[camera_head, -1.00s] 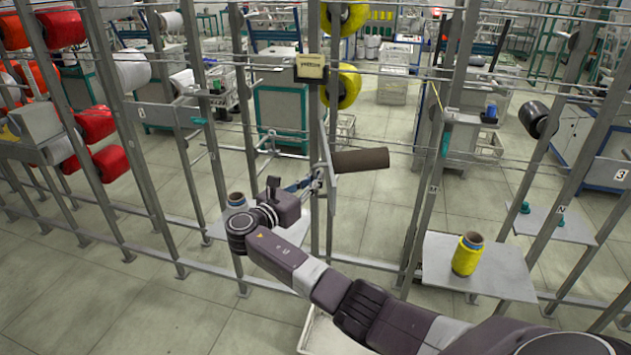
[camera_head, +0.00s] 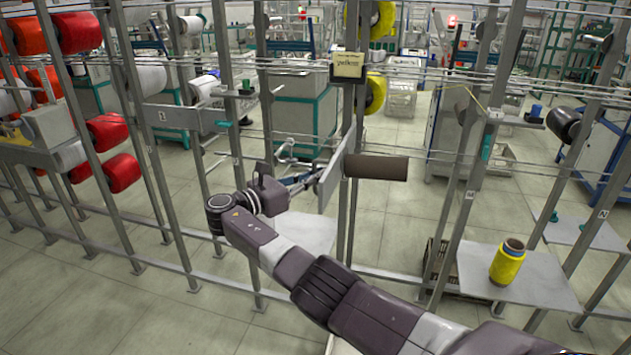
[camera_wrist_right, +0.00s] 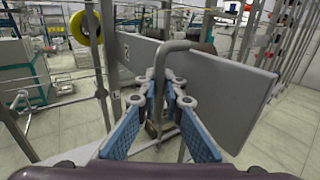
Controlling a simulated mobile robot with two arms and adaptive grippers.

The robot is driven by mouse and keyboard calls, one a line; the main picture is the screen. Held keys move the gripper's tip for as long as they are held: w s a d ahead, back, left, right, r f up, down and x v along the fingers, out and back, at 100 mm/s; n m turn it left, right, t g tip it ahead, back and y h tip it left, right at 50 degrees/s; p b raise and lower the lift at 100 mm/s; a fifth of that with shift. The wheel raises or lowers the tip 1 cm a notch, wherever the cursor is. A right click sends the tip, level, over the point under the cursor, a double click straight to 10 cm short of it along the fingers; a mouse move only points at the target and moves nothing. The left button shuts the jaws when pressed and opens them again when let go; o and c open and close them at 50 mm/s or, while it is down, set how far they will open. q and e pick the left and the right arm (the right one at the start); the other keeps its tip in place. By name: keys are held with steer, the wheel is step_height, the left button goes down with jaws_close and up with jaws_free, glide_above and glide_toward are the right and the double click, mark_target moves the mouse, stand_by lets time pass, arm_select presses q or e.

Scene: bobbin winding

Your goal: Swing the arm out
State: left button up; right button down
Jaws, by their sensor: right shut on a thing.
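The swing arm is a grey flat plate (camera_head: 333,172) on an upright post of the rack. A brown cylinder (camera_head: 378,168) sticks out to the right of that post. My right gripper (camera_head: 308,182) is at the left edge of the plate. In the right wrist view, its blue-padded fingers (camera_wrist_right: 166,97) are closed around a grey bent handle (camera_wrist_right: 158,68) in front of the broad plate (camera_wrist_right: 212,82). The fingertips are partly hidden behind the handle. My left gripper is not in view.
Posts and thin horizontal rods surround my arm. A yellow bobbin (camera_head: 508,262) stands on a shelf (camera_head: 545,282) at the right. Red spools (camera_head: 108,132) hang at the left. A yellow spool (camera_head: 375,93) hangs behind the sign (camera_head: 347,68).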

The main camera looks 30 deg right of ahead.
steer(key=shift+w+a+f, duration=0.1)
steer(key=shift+a+f, duration=0.1)
stand_by(0.3)
steer(key=c, duration=2.3)
jaws_free()
steer(key=shift+c, duration=0.2)
steer(key=shift+a+r, duration=0.1)
steer(key=shift+r, duration=0.1)
steer(key=s+a, duration=0.1)
steer(key=a, duration=1.1)
